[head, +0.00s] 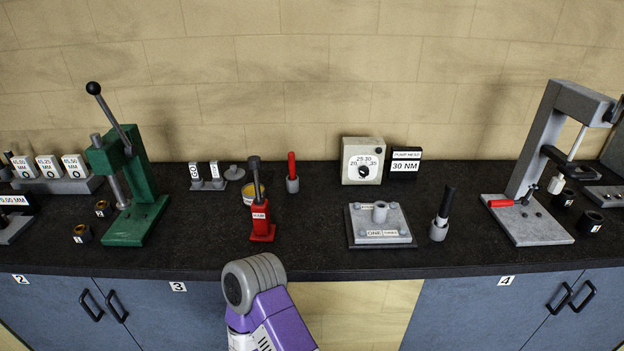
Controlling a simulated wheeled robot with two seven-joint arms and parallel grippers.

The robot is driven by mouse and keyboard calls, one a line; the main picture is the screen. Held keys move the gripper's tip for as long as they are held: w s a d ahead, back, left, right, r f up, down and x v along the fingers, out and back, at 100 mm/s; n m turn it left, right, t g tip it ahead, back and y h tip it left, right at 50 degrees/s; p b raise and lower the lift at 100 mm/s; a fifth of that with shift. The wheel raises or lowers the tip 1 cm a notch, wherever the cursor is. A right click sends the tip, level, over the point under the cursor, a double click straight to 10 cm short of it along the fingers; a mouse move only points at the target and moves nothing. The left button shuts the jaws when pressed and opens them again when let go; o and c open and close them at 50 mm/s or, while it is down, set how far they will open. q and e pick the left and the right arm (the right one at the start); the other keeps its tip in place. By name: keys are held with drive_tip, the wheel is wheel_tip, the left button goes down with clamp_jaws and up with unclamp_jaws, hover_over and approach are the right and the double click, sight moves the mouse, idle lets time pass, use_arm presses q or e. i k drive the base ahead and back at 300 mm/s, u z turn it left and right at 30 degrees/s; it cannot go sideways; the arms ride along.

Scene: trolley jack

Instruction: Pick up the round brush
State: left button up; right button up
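I cannot tell for certain which object is the round brush. A black-handled tool (446,202) stands tilted in a small grey cup (439,231) right of the middle of the bench. A red-handled tool (292,165) stands upright in another grey cup (292,185) further back. The lower ends of both tools are hidden in their cups. A yellow tin (250,194) stands partly behind a red upright device (261,222) with a dark top. Neither of my grippers shows; only a purple and grey part of my arm is at the bottom centre.
The dark bench (320,255) has clear room along its front edge. A grey block plate (380,228) lies in the middle, with a dial box (362,161) behind it. A green press (126,190) stands left, a grey press frame (535,150) right.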

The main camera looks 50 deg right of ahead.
sight(291, 155)
drive_tip(key=z, duration=0.85)
